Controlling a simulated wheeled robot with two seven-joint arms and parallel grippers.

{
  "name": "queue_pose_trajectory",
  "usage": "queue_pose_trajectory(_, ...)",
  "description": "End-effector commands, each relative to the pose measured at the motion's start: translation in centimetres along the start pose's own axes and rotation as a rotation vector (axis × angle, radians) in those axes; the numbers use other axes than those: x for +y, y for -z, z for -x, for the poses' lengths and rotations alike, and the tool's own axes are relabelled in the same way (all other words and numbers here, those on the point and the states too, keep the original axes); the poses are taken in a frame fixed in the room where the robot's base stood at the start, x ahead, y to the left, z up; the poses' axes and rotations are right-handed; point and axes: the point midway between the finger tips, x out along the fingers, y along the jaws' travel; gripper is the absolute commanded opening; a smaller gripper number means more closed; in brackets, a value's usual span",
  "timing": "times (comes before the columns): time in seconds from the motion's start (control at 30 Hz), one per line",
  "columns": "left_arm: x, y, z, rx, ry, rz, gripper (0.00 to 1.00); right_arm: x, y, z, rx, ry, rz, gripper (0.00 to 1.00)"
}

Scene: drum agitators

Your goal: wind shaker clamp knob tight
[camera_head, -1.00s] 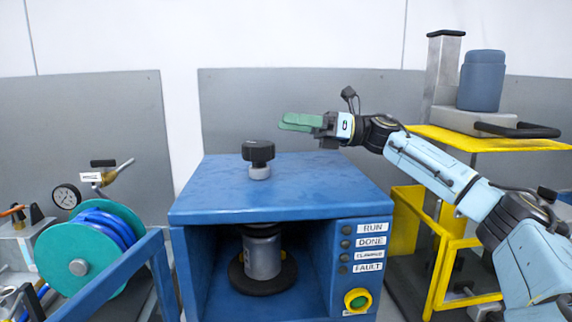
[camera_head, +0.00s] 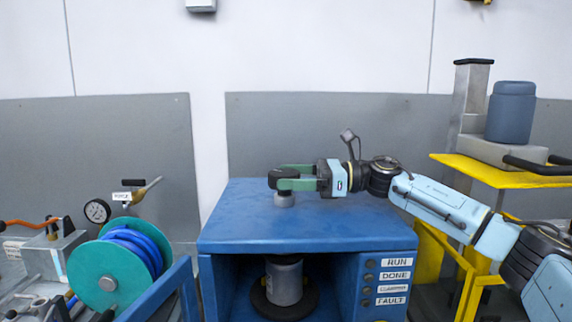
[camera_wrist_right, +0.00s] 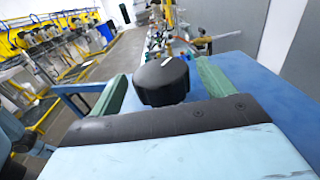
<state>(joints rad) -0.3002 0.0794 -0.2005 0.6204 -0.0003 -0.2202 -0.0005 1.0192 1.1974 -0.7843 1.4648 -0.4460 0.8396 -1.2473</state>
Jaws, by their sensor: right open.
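The black clamp knob (camera_head: 283,175) sits on a short grey collar (camera_head: 284,200) on top of the blue shaker cabinet (camera_head: 235,222). My right gripper (camera_head: 295,176) is level with the knob, its green fingers on either side of it. In the right wrist view the knob (camera_wrist_right: 162,80) lies between the two open fingers (camera_wrist_right: 160,90), with a white mark on its top. A gap shows beside the fingers; contact cannot be told. A grey metal can (camera_head: 284,282) stands on a dark round base inside the cabinet. My left gripper is not in view.
A labelled panel (camera_head: 392,280) with lamps is on the cabinet's right front. A teal hose reel (camera_head: 112,275) and gauge (camera_head: 97,211) stand at left. A yellow stand (camera_head: 500,172) carrying a blue-grey drum (camera_head: 511,112) is at right. The cabinet top around the knob is clear.

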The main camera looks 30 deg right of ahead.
Motion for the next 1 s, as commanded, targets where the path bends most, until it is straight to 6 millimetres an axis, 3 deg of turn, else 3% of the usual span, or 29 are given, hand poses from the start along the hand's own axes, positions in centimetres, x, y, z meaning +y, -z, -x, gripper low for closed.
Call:
queue_pose_trajectory(0.17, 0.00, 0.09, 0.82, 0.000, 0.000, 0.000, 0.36, 0.01, -0.07, -1.28, 0.000, 0.000, 0.000, 0.81)
queue_pose_trajectory(0.47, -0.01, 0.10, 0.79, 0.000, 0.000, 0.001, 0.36, -0.01, 0.07, -1.44, 0.000, 0.001, 0.000, 0.81)
queue_pose_trajectory(0.8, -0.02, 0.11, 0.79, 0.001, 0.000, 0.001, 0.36, 0.00, 0.04, -1.42, 0.000, 0.001, 0.000, 0.38)
queue_pose_trajectory(1.0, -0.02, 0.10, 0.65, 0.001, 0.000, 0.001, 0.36, 0.01, 0.17, -1.42, 0.004, 0.029, -0.001, 0.37)
